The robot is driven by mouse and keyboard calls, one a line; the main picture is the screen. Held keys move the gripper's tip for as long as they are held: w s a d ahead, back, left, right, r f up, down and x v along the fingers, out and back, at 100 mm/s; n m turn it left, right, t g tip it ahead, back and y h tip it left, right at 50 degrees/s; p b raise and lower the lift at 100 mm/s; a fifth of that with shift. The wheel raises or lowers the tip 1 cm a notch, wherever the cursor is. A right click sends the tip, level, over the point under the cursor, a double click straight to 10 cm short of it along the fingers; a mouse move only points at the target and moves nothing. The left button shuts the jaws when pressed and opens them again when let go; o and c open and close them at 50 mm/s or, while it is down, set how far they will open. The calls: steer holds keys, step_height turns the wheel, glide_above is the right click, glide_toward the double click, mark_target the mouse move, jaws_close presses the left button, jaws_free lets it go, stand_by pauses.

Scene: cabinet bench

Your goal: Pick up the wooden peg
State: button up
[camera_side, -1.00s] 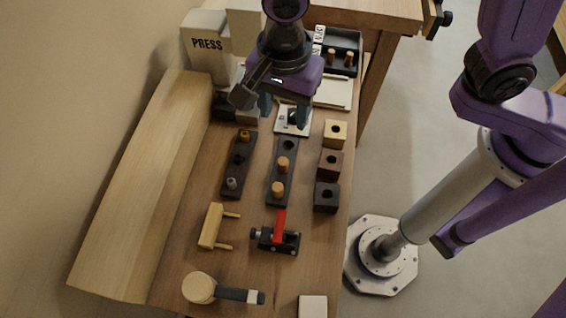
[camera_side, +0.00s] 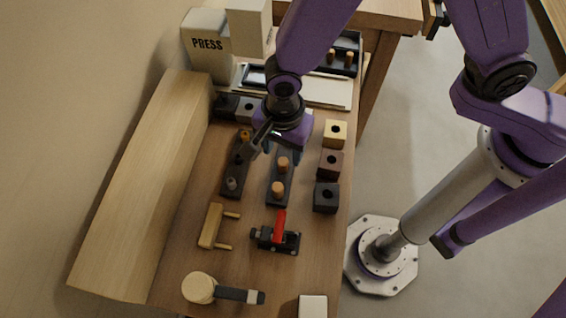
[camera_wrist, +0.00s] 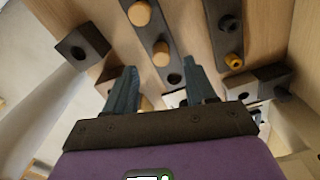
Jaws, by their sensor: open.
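Two wooden pegs stand upright in a dark rack (camera_side: 270,200): a far peg (camera_side: 283,164) and a near peg (camera_side: 278,189). In the wrist view the far peg (camera_wrist: 161,54) and the near peg (camera_wrist: 139,13) show at the top, beside an empty hole at the rack's end. My gripper (camera_side: 283,151) is open and empty, over the far end of the rack, close to the far peg. In the wrist view the fingers of my gripper (camera_wrist: 161,69) point toward the rack, with nothing held between them. Exact height above the peg is hard to tell.
Left of the rack is another dark rack (camera_side: 232,190) with metal and brass pieces. To its right are several holed blocks (camera_side: 327,197). A red-handled clamp (camera_side: 280,235), a wooden handle piece (camera_side: 211,226) and a mallet (camera_side: 200,288) lie nearer. The press (camera_side: 207,45) stands behind.

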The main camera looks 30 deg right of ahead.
mark_target(283, 161)
steer(key=shift+w+f, duration=0.1)
steer(key=shift+f, duration=2.5)
jaws_close()
